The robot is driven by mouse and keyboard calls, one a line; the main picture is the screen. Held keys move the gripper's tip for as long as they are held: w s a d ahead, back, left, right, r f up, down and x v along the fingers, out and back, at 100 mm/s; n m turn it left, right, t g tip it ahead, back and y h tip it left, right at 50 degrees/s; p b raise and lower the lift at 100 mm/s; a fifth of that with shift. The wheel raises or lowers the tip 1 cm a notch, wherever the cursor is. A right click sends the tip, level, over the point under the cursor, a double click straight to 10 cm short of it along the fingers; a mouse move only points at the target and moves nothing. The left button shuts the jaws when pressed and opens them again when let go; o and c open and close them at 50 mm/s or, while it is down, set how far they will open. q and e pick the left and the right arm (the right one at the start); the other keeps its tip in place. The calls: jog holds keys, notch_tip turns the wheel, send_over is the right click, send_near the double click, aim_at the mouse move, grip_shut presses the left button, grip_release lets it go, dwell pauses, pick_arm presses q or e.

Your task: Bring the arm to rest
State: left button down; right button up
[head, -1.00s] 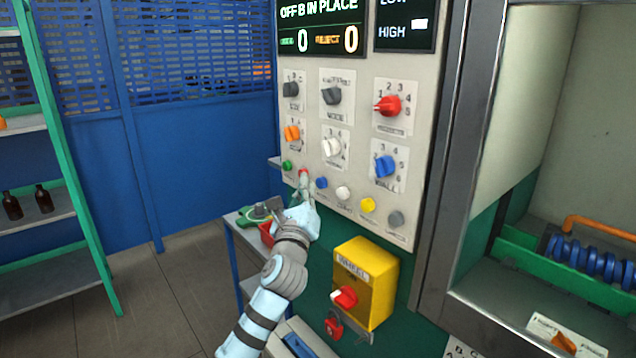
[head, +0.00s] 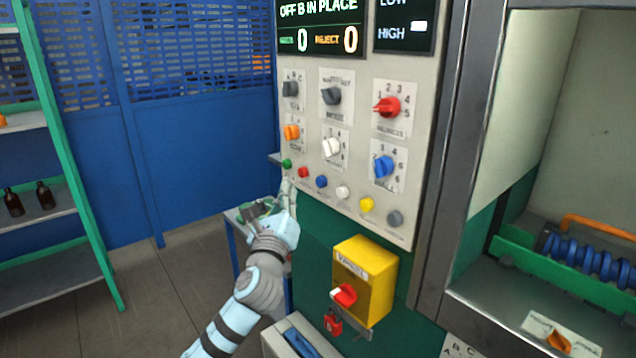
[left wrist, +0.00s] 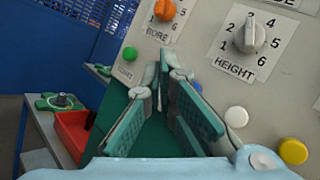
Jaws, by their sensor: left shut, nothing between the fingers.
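My left arm comes in from the bottom of the head view. My left gripper (head: 287,188) is shut and empty, just below and left of the red button (head: 302,172) on the control panel (head: 345,225). A gap to the panel is hard to judge. In the left wrist view the fingers of my left gripper (left wrist: 165,68) meet at their tips, in front of the panel's lower edge. The green button (left wrist: 130,53) and white button (left wrist: 236,116) show on either side. My right gripper is in neither view.
A yellow switch box (head: 365,283) with a red knob juts out below the panel. A side bench (head: 237,222) with a red bin (left wrist: 75,133) stands behind my left arm. A shelf (head: 50,216) with brown bottles is at far left. The floor between is clear.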

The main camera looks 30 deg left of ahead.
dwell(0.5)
pick_arm(q)
jog(key=w+a+f+n+g+h, duration=0.1)
jog(key=w+f+n+g+h, duration=0.1)
jog(key=f+n, duration=0.65)
jog(key=w+f+n+g+h, duration=0.2)
jog(key=f+n, duration=0.2)
jog(key=f, duration=1)
jog(key=s+d+f+n+g+h, duration=0.1)
jog(key=s+f+n+g, duration=0.4)
jog(key=f, duration=0.8)
jog(key=s+d+f+n+g+h, duration=0.1)
jog(key=s+d+f+n, duration=0.1)
jog(key=s+f, duration=0.8)
jog(key=s+d+f+n+g+h, duration=0.1)
jog(key=s+d+f+n+g, duration=0.25)
jog(key=s+f, duration=1)
jog(key=s+d+f+n+g, duration=0.1)
jog(key=s+d+f, duration=0.4)
jog(key=s, duration=0.6)
jog(key=s+d+f+n+g+h, duration=0.1)
jog(key=s+d+f+g, duration=0.2)
jog(key=s, duration=0.9)
notch_tip(320, 180, down, 2)
jog(key=shift+s+d+f+h, duration=0.15)
jog(key=shift+s+d+h, duration=0.15)
jog(key=shift+d, duration=0.6)
